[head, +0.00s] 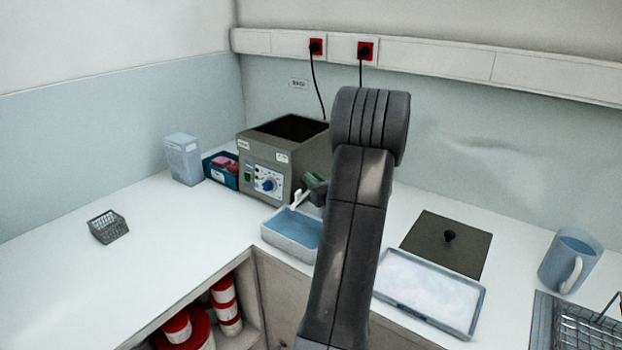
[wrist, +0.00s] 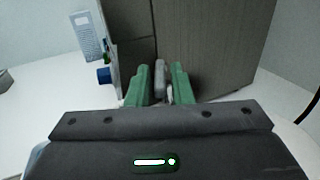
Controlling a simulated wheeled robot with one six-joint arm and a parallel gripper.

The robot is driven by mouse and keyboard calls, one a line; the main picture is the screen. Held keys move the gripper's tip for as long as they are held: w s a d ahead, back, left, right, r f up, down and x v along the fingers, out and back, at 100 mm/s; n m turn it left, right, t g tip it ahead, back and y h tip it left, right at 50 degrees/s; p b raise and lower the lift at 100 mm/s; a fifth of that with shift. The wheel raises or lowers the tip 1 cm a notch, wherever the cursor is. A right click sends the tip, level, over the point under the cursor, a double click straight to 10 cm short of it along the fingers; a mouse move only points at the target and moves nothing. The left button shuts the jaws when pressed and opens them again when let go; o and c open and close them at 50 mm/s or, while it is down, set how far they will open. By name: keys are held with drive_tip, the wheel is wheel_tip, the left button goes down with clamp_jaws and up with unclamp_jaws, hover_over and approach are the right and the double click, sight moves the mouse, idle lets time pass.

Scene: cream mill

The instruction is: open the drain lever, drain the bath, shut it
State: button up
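The bath (head: 268,155) is a grey box with an open dark top and a front panel with a blue knob. Its grey wall (wrist: 210,45) fills the upper wrist view. A small pale drain part (head: 297,199) shows low at its front, over a tub of blue liquid (head: 292,248). My gripper (head: 315,187) is at the bath's lower front, beside this part. In the wrist view its green fingers (wrist: 161,85) stand on either side of a narrow grey piece, seemingly the drain lever (wrist: 160,72). I cannot tell whether they squeeze it. My arm hides part of the bath.
A clear container (head: 183,158) and a blue box (head: 221,170) stand left of the bath. A wire basket (head: 108,227) is further left. A dark lid (head: 447,243), a white tray (head: 430,292) and a blue jug (head: 570,261) are right. The left counter is mostly clear.

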drive_tip(key=b+v, duration=0.2)
drive_tip(key=v, duration=0.9)
drive_tip(key=shift+s+d, duration=0.3)
